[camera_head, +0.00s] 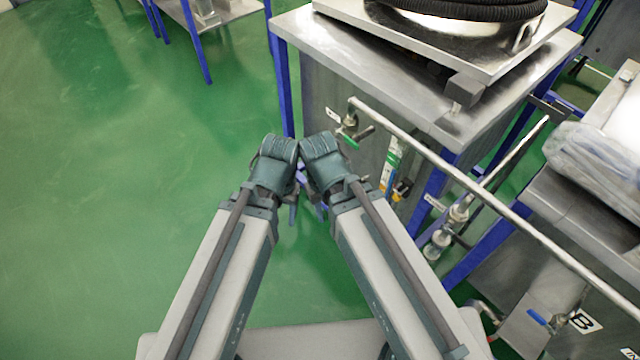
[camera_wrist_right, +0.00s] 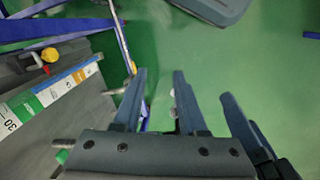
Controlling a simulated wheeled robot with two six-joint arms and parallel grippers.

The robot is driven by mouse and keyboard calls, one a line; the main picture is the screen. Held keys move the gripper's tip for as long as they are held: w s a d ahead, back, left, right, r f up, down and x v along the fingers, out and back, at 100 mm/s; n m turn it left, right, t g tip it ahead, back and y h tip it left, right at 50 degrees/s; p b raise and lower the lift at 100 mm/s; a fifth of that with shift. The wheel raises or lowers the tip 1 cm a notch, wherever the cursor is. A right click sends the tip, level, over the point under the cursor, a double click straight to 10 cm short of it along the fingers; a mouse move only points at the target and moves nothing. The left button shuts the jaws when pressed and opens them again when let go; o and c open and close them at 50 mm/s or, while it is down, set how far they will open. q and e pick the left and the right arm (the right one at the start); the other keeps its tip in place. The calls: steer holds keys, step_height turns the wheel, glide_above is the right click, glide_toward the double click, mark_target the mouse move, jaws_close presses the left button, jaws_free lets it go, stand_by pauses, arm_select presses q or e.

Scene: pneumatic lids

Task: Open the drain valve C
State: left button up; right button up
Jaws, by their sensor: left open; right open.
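A valve with a green handle (camera_head: 350,139) sits on the pipe end at the front of the steel cabinet; its small label is unreadable. I cannot tell which valve is C. Another valve with a yellow knob (camera_head: 401,187) sits lower; in the right wrist view the yellow knob (camera_wrist_right: 49,55) is at upper left. A blue-handled valve (camera_head: 538,317) is at lower right, beside a "B" label. My left gripper (camera_head: 293,208) and right gripper (camera_head: 321,208) hang close together, left of the green-handled valve. In the right wrist view my right gripper (camera_wrist_right: 158,76) is open and empty.
The steel cabinet (camera_head: 320,75) has blue legs and carries a round lidded unit. A long pipe (camera_head: 460,177) runs diagonally to lower right. Steel fittings (camera_head: 457,213) lie below it. The green floor (camera_head: 120,180) at left is clear.

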steer(key=w+f+b, duration=0.2)
steer(key=f+b, duration=1)
steer(key=f, duration=0.2)
steer(key=w+f+b, duration=0.2)
steer(key=f+b, duration=1)
steer(key=f, duration=0.1)
steer(key=w+d+f+n+t+y+b, duration=0.2)
steer(key=w+n+t+y+b, duration=0.1)
steer(key=w, duration=3.2)
steer(key=shift+t+y+b, duration=0.35)
steer(key=shift+t+y, duration=0.15)
steer(key=shift+a+f, duration=0.1)
